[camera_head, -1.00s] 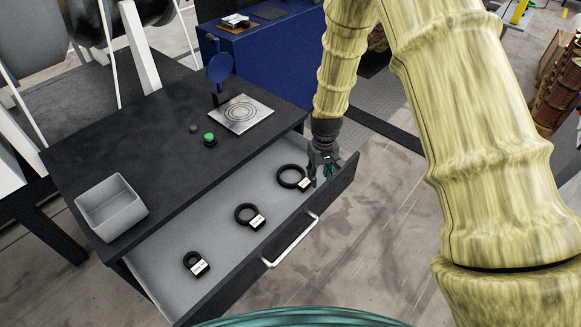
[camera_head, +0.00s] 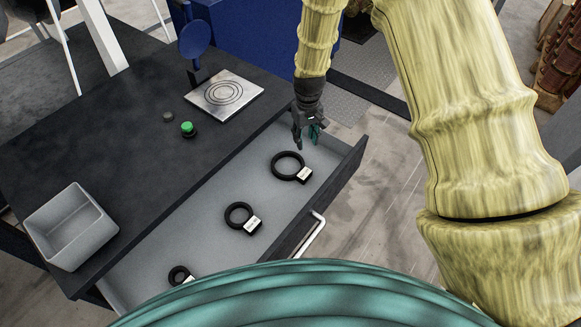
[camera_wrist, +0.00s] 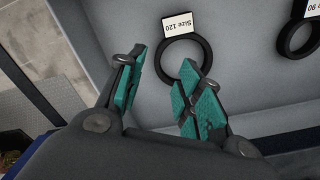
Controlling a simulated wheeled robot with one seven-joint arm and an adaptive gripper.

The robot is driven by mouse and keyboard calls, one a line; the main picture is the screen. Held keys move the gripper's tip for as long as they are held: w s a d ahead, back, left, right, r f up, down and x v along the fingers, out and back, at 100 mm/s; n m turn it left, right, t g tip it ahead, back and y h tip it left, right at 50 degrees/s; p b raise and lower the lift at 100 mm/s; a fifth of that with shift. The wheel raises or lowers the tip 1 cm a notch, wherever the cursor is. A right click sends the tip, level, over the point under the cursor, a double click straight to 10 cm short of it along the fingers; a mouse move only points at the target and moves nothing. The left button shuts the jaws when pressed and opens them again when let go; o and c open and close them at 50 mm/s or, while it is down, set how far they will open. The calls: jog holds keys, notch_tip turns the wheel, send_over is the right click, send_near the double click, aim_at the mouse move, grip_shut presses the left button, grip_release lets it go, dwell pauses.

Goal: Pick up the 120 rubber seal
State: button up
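The 120 rubber seal (camera_head: 274,169) is the largest black ring, lying flat in the open drawer (camera_head: 185,229) near its far right end. My gripper (camera_head: 306,143) is open and empty above the drawer, just beyond the ring. In the wrist view its teal-padded fingers (camera_wrist: 160,98) are apart; the right finger overlaps the ring's near edge in the picture. I cannot tell the height between them.
A middle-sized ring (camera_head: 230,216) and a small ring (camera_head: 172,275) lie in the same drawer, each with a tag. The drawer front with its handle (camera_head: 312,236) borders them. A grey bin (camera_head: 70,228), green button (camera_head: 187,128) and metal plate (camera_head: 224,94) are on the dark table.

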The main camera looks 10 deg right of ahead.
notch_tip(320, 180, down, 2)
jog(key=b, duration=0.1)
send_over(303, 161)
notch_tip(303, 161, down, 5)
jog(key=shift+w+f, duration=0.15)
jog(key=shift+s+f, duration=0.2)
jog(key=shift+f, duration=2.55)
jog(key=shift+c, duration=0.2)
grip_shut()
